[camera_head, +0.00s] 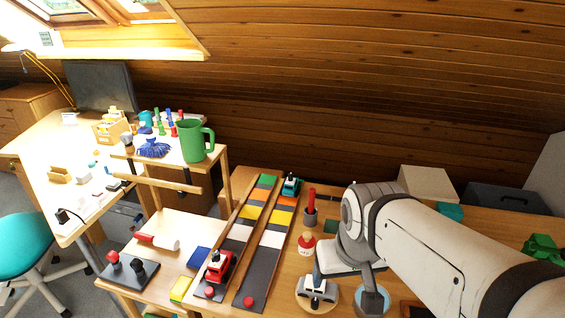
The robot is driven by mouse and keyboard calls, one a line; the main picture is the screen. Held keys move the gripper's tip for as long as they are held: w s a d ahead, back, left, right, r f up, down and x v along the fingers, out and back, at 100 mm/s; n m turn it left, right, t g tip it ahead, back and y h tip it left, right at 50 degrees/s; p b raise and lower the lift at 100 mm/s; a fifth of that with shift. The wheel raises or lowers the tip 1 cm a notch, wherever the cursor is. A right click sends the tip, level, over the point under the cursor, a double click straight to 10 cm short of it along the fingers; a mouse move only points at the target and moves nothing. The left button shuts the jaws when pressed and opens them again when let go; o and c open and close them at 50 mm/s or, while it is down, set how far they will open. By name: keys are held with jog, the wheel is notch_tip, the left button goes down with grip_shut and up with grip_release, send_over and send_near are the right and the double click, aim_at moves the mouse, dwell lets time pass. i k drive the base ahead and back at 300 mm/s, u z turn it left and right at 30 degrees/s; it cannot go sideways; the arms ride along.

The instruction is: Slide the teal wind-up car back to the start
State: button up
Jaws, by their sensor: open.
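The teal car (290,186), small with a white part on top, sits at the far end of the right-hand track lane (257,276). That lane runs towards me through orange, yellow and white bands to a long dark section with a red knob (249,302) at its near end. My gripper (345,276) is open, low to the right of the lane's near part and well short of the teal car. Its fingers are partly hard to make out against objects below.
A red car (219,265) stands near the close end of the left lane. Right of the lanes are a dark cup with a red stick (309,213), a red-and-cream bottle (306,242) and a white toy (317,289) on a round base. A green mug (194,141) stands on a raised shelf.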

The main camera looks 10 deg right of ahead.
aim_at(290, 189)
jog(key=z, duration=0.5)
jog(key=k, duration=0.35)
jog(key=z, duration=0.3)
